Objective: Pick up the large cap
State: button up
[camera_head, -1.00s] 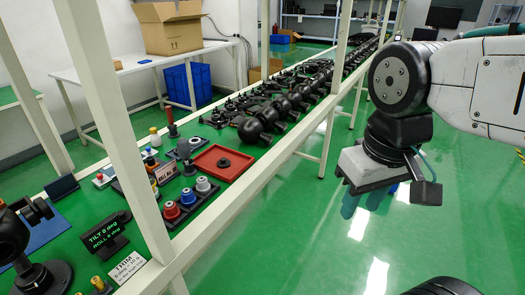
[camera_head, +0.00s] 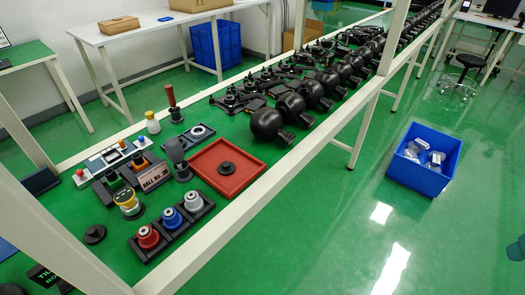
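Two dark round pieces look like caps: a black disc with a raised centre (camera_head: 228,168) lies in the red tray (camera_head: 200,160), and another black disc (camera_head: 94,234) lies on the green bench top at the left. I cannot tell which one is the large cap. A black rack (camera_head: 210,206) holds red (camera_head: 148,238), blue (camera_head: 171,218) and grey (camera_head: 193,201) knob-like parts in a row. At the right edge, a teal sliver (camera_head: 516,249) may be a fingertip of my gripper; the rest is outside the view, so its opening is hidden.
A white frame post and rail (camera_head: 235,208) run along the bench front. Black ball-headed gimbal units (camera_head: 267,123) fill the bench behind the tray. A yellow-banded part (camera_head: 128,202) stands left of the rack. A blue bin (camera_head: 425,160) stands on the open green floor.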

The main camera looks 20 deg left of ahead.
aim_at(226, 168)
jog(key=u, duration=0.35)
jog(key=i, duration=0.95)
jog(key=u, duration=0.8)
